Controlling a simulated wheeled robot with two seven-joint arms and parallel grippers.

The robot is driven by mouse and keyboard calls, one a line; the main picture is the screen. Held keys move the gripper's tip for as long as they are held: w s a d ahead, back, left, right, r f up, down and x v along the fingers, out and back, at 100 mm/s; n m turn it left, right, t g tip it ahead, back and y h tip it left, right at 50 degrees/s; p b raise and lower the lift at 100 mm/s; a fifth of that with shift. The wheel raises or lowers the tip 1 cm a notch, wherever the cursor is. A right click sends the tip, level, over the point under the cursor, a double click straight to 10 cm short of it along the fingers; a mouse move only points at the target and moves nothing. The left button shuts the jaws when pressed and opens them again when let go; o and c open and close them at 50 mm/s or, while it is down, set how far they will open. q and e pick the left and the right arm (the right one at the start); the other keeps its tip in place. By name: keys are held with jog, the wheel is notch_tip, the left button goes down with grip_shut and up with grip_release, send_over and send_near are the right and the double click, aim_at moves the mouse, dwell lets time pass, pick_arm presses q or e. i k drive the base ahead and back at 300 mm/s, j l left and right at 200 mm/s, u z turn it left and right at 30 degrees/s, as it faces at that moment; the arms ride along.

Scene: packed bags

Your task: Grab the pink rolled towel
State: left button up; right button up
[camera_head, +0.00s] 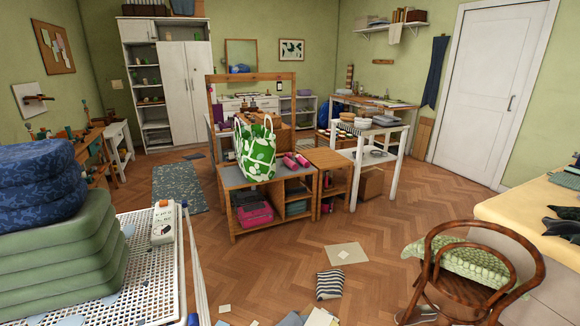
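Two pink rolled shapes that look like rolled towels lie side by side on a wooden workbench (240,178) in the middle of the room. The nearer pink roll (290,163) and the farther pink roll (301,159) lie just right of a white and green patterned bag (255,148). A pink object (254,213) sits on the bench's lower shelf; its kind is unclear. Neither of my grippers shows in this view.
A white perforated cart (150,275) with folded green and blue textiles stands at the near left. A wooden chair (430,262) stands at the near right. A striped cloth (330,284) and papers lie on the floor before the bench; wooden floor is otherwise open there.

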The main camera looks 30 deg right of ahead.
aim_at(289, 163)
jog(key=i+l, duration=0.1)
jog(key=l, duration=0.3)
jog(key=i+l, duration=0.1)
jog(key=l, duration=0.3)
jog(key=i+l, duration=0.1)
jog(key=l, duration=0.25)
jog(key=i+l, duration=0.45)
jog(key=i, duration=0.15)
jog(key=i+l, duration=0.45)
jog(key=i, duration=0.15)
jog(key=i+l, duration=0.45)
jog(key=i, duration=0.15)
jog(key=i+l, duration=0.45)
jog(key=i+l+z, duration=0.1)
jog(key=i+l, duration=0.3)
jog(key=i, duration=0.3)
